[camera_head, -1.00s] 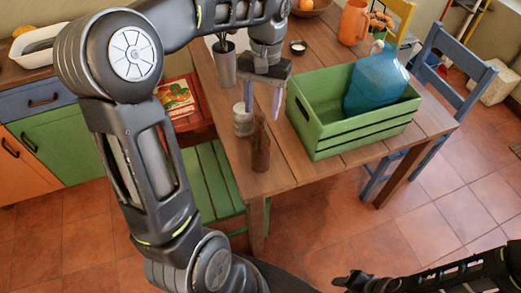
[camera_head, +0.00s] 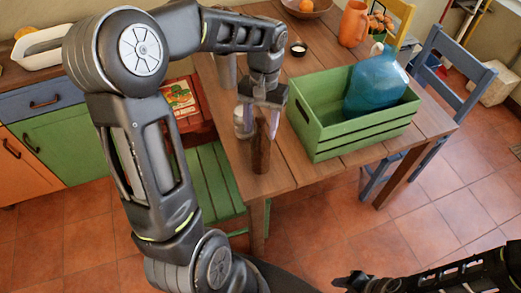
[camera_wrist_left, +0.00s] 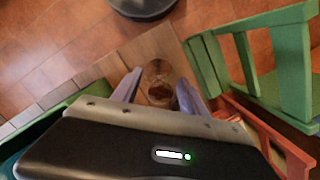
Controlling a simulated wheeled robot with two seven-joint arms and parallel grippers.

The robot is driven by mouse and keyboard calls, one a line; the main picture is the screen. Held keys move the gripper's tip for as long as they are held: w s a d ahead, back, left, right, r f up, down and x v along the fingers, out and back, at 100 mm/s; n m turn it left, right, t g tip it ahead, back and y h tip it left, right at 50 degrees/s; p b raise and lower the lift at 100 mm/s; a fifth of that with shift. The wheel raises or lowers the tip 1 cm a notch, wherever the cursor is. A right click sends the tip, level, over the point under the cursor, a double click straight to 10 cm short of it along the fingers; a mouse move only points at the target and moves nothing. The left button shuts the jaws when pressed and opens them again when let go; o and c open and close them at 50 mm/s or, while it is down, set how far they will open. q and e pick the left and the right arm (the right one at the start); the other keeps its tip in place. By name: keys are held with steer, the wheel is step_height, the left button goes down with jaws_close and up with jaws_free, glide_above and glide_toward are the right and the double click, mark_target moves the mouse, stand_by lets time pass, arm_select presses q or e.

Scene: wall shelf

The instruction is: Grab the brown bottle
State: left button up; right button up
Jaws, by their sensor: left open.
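The brown bottle (camera_head: 261,155) stands upright near the front left corner of the wooden table in the head view. My left gripper (camera_head: 259,122) is open and points down at the bottle's upper part, with a finger on either side as seen there. In the left wrist view, the bottle (camera_wrist_left: 158,84) shows from above between the two spread fingers of the left gripper (camera_wrist_left: 160,92). I cannot tell whether either finger touches it. My right gripper (camera_head: 350,282) is low at the bottom right, away from the table, and its jaws are unclear.
A green crate (camera_head: 340,143) holding a blue jug (camera_head: 376,82) stands just right of the bottle. A green seat (camera_head: 212,180) is left of the table. The table front is bare.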

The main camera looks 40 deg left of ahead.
arm_select(q)
steer(key=shift+c, duration=0.2)
jaws_close()
stand_by(0.6)
stand_by(0.8)
